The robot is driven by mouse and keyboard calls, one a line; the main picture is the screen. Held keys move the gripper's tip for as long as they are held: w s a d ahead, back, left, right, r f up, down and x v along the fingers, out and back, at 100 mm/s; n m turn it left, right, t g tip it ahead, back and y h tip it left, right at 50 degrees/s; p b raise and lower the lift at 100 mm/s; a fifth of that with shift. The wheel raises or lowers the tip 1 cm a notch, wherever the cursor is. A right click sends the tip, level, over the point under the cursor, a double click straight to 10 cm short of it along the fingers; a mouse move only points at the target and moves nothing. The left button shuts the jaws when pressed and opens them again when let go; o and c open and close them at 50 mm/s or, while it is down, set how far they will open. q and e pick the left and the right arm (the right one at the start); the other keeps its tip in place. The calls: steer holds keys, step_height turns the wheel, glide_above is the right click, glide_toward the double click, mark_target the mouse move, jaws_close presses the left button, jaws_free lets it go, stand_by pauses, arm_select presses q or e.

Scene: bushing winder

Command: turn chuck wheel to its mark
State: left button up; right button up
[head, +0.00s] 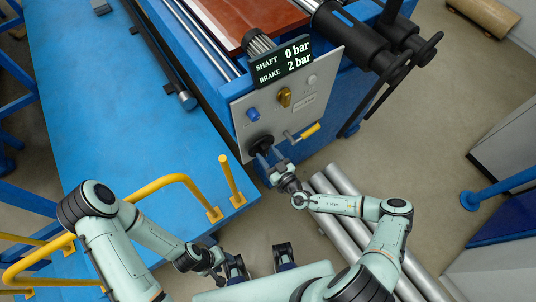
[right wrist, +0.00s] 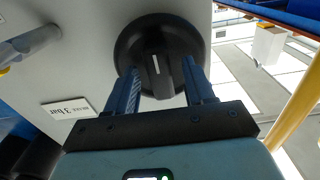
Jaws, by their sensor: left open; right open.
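A black handwheel with long bars (head: 402,62) sits on the dark shaft housing at the upper right of the machine; it may be the chuck wheel, and I cannot make out a mark on it. My right gripper (head: 269,158) is at the front panel, its fingers open on either side of the grip of a round black knob (head: 261,142). In the right wrist view the fingers (right wrist: 162,76) straddle this knob (right wrist: 155,38), which bears a white pointer line; contact is unclear. My left gripper (head: 217,273) is low at the bottom, open, away from the machine.
The grey panel (head: 300,108) carries a blue knob (head: 253,114), a yellow knob (head: 285,96) and a yellow-handled lever (head: 309,131). A display (head: 283,63) reads shaft 0 bar, brake 2 bar. A label (right wrist: 70,108) reads 3 bar.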

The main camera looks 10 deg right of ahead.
steer(key=b+v, duration=0.1)
steer(key=v, duration=1.2)
steer(key=shift+s, duration=0.1)
